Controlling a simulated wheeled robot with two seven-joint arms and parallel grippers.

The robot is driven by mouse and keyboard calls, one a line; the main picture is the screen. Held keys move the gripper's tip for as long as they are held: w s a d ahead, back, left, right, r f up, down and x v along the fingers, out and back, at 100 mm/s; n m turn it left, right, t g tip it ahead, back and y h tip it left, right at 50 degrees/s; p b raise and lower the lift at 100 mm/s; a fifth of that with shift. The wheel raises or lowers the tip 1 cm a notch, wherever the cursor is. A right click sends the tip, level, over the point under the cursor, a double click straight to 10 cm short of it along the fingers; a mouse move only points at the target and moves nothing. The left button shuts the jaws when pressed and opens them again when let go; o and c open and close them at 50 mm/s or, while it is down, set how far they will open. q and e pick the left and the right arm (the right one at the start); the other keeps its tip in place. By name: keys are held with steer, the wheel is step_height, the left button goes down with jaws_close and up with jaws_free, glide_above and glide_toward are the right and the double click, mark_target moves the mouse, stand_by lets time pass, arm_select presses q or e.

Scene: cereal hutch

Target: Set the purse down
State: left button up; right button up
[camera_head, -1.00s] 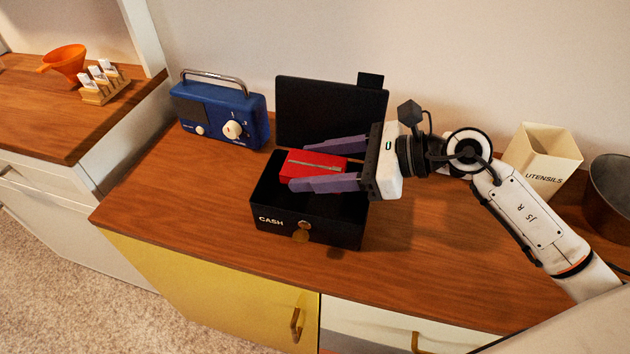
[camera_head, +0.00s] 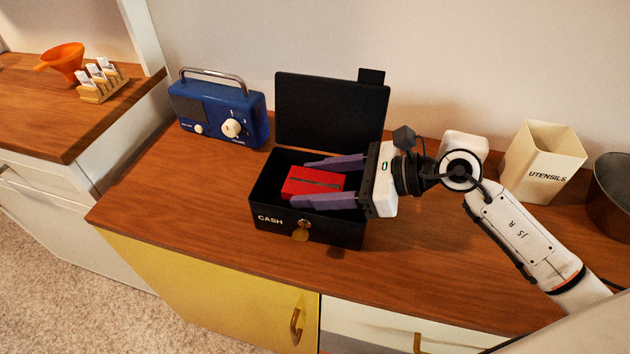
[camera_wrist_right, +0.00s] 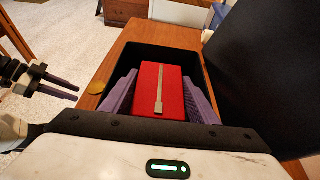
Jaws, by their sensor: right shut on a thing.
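The red purse (camera_head: 312,181), with a zip strip along its top, is between the purple fingers of my right gripper (camera_head: 328,181). In the right wrist view the purse (camera_wrist_right: 150,90) sits between both fingers, which are shut on it. It is inside the opening of the black cash box (camera_head: 330,228), low between the walls. I cannot tell whether it touches the box floor. The box lid (camera_head: 330,112) stands open at the back. My left gripper (camera_wrist_right: 62,86) shows only in the right wrist view, at the left edge, with its fingers apart and empty.
A blue radio (camera_head: 218,112) stands left of the box on the wooden counter (camera_head: 190,215). A cream utensils holder (camera_head: 541,163) and a dark pot (camera_head: 612,190) stand at the right. Free counter lies left of the box and along its front.

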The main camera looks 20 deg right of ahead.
steer(key=o, duration=1.1)
arm_select(q)
steer(key=shift+d, duration=0.1)
arm_select(e)
steer(key=shift+r+p, duration=0.5)
steer(key=shift+r, duration=0.05)
steer(key=shift+d+r+p, duration=0.1)
steer(key=shift+r+p, duration=0.2)
arm_select(q)
steer(key=shift+s+d+f+b, duration=0.1)
steer(key=shift+f+b, duration=0.1)
steer(key=shift+b, duration=0.9)
arm_select(e)
steer(key=v, duration=1.1)
steer(key=shift+s+d, duration=0.25)
steer(key=shift+d, duration=0.05)
steer(key=shift+f, duration=0.1)
